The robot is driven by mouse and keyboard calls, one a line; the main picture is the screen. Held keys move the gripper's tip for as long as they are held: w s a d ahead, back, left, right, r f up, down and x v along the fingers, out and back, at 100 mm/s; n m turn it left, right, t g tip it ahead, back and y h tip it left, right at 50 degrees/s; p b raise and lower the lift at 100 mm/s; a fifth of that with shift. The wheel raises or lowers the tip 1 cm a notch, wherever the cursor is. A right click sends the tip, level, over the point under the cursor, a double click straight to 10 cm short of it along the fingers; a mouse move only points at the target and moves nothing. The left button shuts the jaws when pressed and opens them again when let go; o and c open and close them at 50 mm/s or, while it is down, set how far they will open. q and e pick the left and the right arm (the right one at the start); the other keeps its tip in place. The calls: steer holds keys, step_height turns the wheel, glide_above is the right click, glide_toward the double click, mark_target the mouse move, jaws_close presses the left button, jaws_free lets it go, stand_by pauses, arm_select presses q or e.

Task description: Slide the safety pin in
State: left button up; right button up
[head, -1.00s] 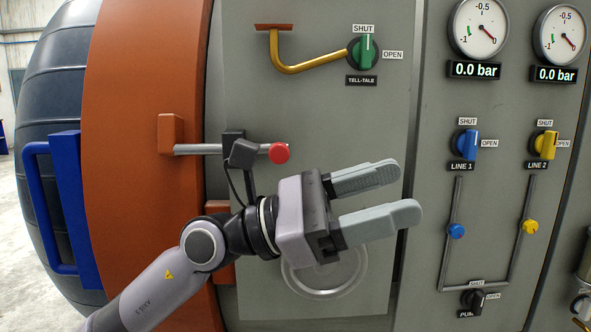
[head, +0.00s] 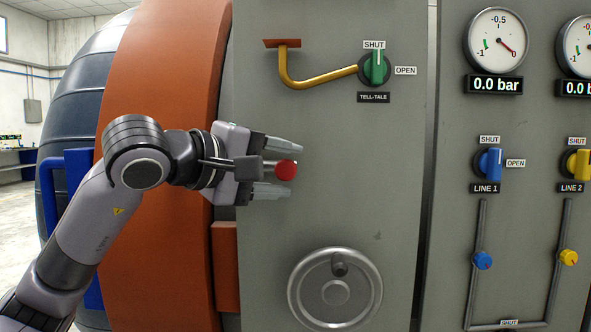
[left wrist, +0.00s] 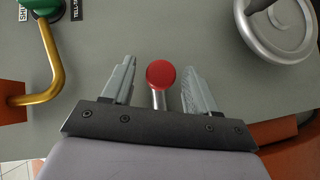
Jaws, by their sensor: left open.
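The safety pin is a grey metal rod with a round red knob (head: 285,170). In the head view my left gripper (head: 297,169) lies level with it, one finger above and one below the knob. The left wrist view shows the red knob (left wrist: 160,74) and a short piece of the rod between the two open fingers (left wrist: 160,82), apart from both. The knob sits near the fingertips. Most of the rod and the bracket around it are hidden behind my left gripper and wrist. My right gripper is not in view.
A green tell-tale valve (head: 376,68) with a brass pipe (head: 315,82) is above. A round handwheel (head: 335,289) is below. An orange flange (head: 165,220) with a blue handle (head: 50,200) stands left. Gauges (head: 496,42) and line valves (head: 489,163) are on the right panel.

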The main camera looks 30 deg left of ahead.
mark_target(295, 172)
arm_select(q)
steer(key=shift+x, duration=1.2)
steer(key=shift+w+d+f, duration=0.1)
steer(key=shift+w+f, duration=0.05)
steer(key=shift+w, duration=0.25)
jaws_close()
steer(key=shift+s+a, duration=0.3)
steer(key=shift+a, duration=0.2)
steer(key=shift+s+a, duration=0.25)
steer(key=shift+a, duration=0.15)
steer(key=shift+s+a, duration=0.1)
steer(key=shift+a, duration=0.1)
jaws_free()
steer(key=shift+d, duration=0.1)
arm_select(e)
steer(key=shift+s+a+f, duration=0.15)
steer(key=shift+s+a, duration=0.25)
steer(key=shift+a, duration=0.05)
